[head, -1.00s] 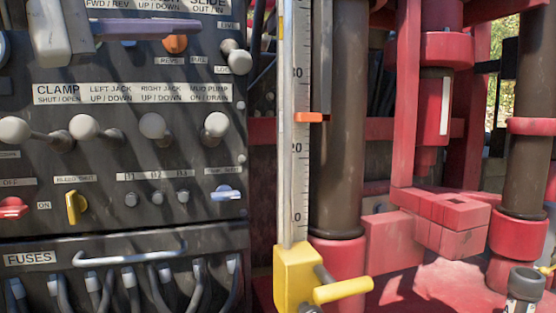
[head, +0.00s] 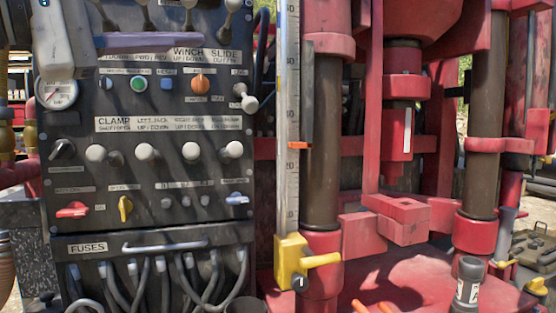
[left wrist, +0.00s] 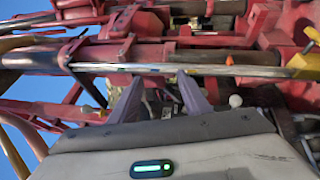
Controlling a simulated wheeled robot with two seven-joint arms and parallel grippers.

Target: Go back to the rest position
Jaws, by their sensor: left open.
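My left gripper comes in at the top left of the head view, a pale body with a purple finger (head: 150,40) lying across the upper part of the control panel (head: 105,222). In the left wrist view the left gripper (left wrist: 160,88) shows two purple fingers spread apart with nothing held between them. Whether the fingers touch the panel cannot be told. The finger and body hide some of the panel's upper labels and levers. My right gripper is not in view.
The panel has a row of white-knobbed levers (head: 146,152), a red switch (head: 73,210), a yellow switch (head: 125,208) and a fuse handle (head: 165,246). A measuring rule (head: 289,120) with a yellow clamp (head: 293,262) stands right of it. Red rig machinery (head: 400,218) fills the right.

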